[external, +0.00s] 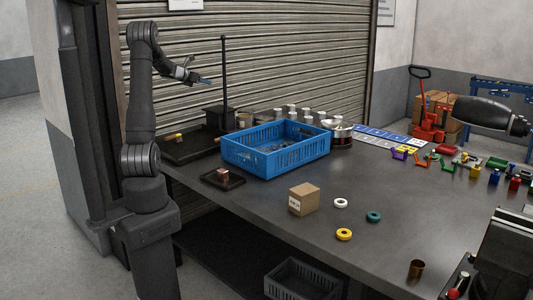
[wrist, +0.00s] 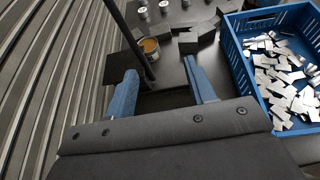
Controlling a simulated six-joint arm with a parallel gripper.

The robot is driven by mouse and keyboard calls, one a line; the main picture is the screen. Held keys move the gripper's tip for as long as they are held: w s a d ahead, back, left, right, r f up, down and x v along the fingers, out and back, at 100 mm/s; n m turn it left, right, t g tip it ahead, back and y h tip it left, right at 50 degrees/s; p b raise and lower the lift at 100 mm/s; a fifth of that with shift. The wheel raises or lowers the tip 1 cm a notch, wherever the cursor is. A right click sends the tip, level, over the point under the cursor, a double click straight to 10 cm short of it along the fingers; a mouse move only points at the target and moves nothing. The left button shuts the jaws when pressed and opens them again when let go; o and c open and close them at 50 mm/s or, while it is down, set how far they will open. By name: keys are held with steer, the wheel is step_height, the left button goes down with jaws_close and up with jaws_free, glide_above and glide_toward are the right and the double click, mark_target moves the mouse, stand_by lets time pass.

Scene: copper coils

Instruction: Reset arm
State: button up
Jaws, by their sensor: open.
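My gripper (external: 203,80) is raised in the air at the upper left of the external view, above the back left part of the table. In the wrist view its two blue fingers (wrist: 160,90) stand wide apart with nothing held between them. My arm stands upright at the table's left end, bent at the top so the gripper points to the right. A dark vertical pole (external: 224,75) rises close to the gripper; in the wrist view it passes near the left finger.
A blue crate (external: 268,170) with metal pieces sits below and to the right. A cardboard box (external: 303,199) and several coloured rings, such as a yellow ring (external: 344,234), lie on the dark table (external: 270,208). A shutter (external: 300,50) stands behind. The table's front middle has free room.

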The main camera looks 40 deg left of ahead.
steer(key=w+d, duration=0.6)
steer(key=d, duration=0.1)
steer(key=shift+w, duration=0.25)
